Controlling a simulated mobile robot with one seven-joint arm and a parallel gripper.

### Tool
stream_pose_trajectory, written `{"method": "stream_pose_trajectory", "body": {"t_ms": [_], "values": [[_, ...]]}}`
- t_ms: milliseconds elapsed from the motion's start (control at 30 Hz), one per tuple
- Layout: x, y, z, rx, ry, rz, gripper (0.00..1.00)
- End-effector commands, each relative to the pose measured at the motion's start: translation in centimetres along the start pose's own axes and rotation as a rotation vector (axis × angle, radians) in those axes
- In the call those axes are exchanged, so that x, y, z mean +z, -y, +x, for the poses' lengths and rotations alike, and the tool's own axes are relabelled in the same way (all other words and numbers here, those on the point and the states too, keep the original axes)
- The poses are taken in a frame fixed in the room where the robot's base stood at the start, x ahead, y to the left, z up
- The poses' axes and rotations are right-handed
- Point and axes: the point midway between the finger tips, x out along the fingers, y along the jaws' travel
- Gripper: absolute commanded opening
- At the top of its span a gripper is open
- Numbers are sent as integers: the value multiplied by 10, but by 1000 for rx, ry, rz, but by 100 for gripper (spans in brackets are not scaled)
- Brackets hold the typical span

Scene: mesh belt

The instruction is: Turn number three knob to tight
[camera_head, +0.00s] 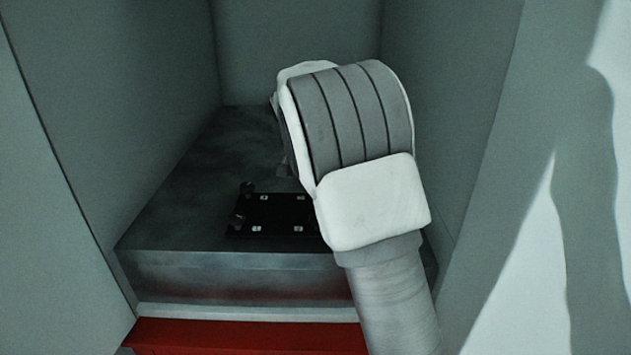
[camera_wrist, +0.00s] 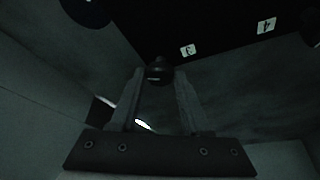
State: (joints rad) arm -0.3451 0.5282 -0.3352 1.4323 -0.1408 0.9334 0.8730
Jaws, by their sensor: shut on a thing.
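The black board (camera_head: 272,222) lies on the grey block, with several small white number labels. In the wrist view the label 3 (camera_wrist: 188,50) is beside a dark round knob (camera_wrist: 159,70), the number three knob. My gripper (camera_wrist: 160,78) has its two fingers on either side of this knob and is shut on it. The knob's turn position is too dark to read. In the head view my arm hides the board's right part and the number three knob.
Another knob (camera_wrist: 86,10) is at the wrist view's upper left, and one (camera_wrist: 312,32) at its right edge, near the label 4 (camera_wrist: 266,26). In the head view two knobs show on the board's left side. Grey walls (camera_head: 110,90) close in the block; a red ledge (camera_head: 245,337) is in front.

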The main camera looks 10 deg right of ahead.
Motion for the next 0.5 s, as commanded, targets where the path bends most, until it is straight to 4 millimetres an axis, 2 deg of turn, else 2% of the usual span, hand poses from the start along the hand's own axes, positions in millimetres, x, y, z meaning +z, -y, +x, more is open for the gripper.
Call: {"method": "stream_pose_trajectory", "body": {"t_ms": [400, 433, 500], "values": [[0, 0, 0, 2, -1, 8, 0], [0, 0, 0, 1, -1, 8, 50], [0, 0, 0, 2, -1, 8, 62]]}}
